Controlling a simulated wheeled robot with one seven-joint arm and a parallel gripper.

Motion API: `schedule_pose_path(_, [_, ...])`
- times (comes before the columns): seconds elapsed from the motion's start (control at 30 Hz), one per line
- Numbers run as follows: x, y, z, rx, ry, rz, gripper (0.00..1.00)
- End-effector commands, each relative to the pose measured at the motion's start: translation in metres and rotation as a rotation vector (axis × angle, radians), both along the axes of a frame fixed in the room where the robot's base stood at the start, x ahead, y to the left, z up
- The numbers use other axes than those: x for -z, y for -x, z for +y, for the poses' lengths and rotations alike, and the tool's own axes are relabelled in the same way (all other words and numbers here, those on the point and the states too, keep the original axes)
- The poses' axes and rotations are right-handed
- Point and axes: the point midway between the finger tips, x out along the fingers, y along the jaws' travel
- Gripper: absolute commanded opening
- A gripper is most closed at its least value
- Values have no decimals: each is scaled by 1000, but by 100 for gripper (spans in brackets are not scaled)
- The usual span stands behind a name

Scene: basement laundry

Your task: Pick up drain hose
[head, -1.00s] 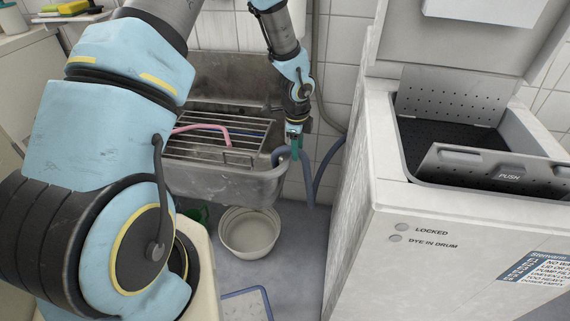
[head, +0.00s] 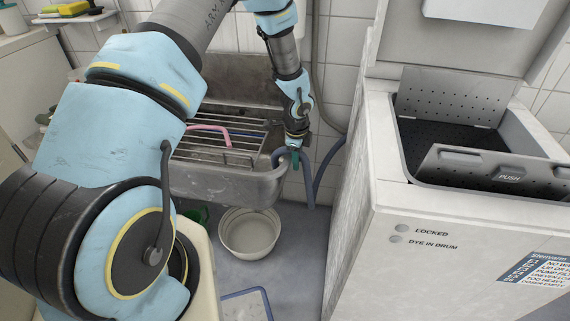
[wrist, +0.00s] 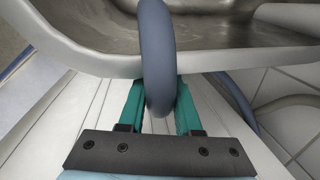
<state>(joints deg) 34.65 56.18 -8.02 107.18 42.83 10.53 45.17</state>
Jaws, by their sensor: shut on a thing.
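The drain hose (head: 308,180) is a blue-grey tube hooked over the right front rim of the metal sink (head: 225,187). In the wrist view the hose (wrist: 157,50) arches over the sink rim (wrist: 95,62) and comes down between the teal fingers. My gripper (head: 295,158) is at the hose's bend beside the sink's right corner. In the wrist view my gripper (wrist: 158,105) is shut on the hose, with one finger on each side. The hose's end inside the sink is hidden.
A grey-white machine (head: 350,215) with an open lid stands close on the right. A pink tube (head: 210,130) lies on the sink's wire rack (head: 205,150). A white bucket (head: 249,232) stands on the floor below the sink, near a blue-edged tray (head: 245,305).

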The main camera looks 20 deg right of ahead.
Motion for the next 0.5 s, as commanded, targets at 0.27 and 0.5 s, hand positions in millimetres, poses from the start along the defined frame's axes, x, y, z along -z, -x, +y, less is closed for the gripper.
schedule_pose_path(0.27, [0,0,0,0,0,0,0])
schedule_pose_path(0.5, [-1,0,0,0,1,-1,0])
